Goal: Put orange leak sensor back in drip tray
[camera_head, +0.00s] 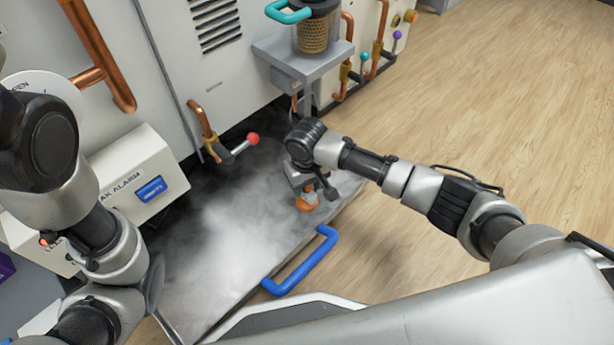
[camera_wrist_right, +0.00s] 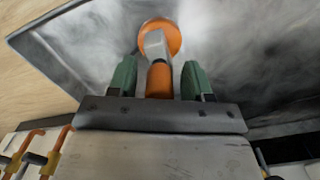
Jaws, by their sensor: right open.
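The orange leak sensor (camera_head: 305,204) is at the right part of the drip tray (camera_head: 215,265), near its edge. In the right wrist view the sensor shows an orange disc (camera_wrist_right: 174,33), a grey middle piece and an orange end. My right gripper (camera_head: 312,187) points down over it. In the wrist view its green fingers (camera_wrist_right: 158,78) are open, one on each side of the orange end, with gaps visible. The sensor's base appears to be at the tray floor, but mist blurs the contact. My left arm shows at the left; its gripper is not visible.
White mist covers much of the tray. A blue handle (camera_head: 302,262) is on the tray's front edge. A red-knobbed valve (camera_head: 250,139) and a grey shelf with a canister (camera_head: 313,32) stand behind. A leak alarm box (camera_head: 130,180) is left. Wood floor is clear at right.

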